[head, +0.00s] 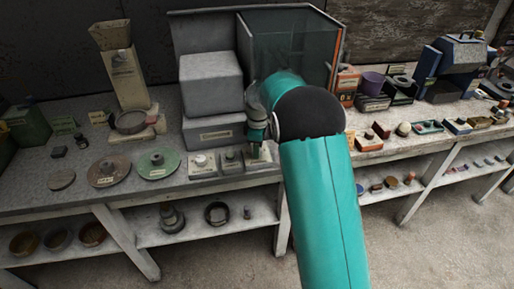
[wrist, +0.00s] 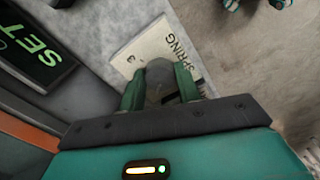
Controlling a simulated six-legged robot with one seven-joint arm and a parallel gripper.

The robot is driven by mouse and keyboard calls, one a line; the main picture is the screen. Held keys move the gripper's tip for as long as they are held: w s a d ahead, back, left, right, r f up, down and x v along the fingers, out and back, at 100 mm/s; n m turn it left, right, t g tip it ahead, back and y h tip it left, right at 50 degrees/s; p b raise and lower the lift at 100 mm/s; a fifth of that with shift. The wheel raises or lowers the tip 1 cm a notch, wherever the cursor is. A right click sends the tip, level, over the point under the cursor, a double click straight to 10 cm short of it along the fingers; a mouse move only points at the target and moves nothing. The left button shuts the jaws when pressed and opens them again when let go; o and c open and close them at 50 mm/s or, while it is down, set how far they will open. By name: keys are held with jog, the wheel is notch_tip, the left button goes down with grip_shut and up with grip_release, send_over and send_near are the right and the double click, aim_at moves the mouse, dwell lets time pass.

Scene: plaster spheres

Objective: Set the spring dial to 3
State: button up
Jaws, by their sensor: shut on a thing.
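The spring dial is a grey rounded knob (wrist: 160,75) on a pale plate (wrist: 147,42) marked SPRING, in the wrist view. A small figure that looks like a 3 shows on the plate beside the knob. My gripper (wrist: 159,88) is shut on the knob, with one green finger on each side of it. The fingers and knob hide part of the plate, and I cannot read the dial's pointer. In the head view my gripper (head: 256,146) is down at the bench's front edge, at the right end of a row of small dial plates, and my arm covers the area to its right.
Two neighbouring dial plates (head: 201,164) (head: 231,160) sit to the left. A grey box (head: 212,83) and a glass-fronted cabinet (head: 290,45) stand behind. A green disc (head: 158,164) lies farther left. A dark panel (wrist: 37,50) marked SET shows in the wrist view.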

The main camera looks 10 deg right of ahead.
jog(key=shift+a+f, duration=0.15)
jog(key=shift+a, duration=0.15)
jog(key=m, duration=0.5)
jog(key=shift+w+a+m, duration=0.1)
jog(key=shift+m, duration=0.2)
jog(key=m, duration=0.6)
jog(key=shift+m, duration=0.3)
jog(key=m, duration=1.1)
jog(key=shift+m, duration=0.3)
jog(key=o, duration=1)
jog(key=shift+d, duration=0.2)
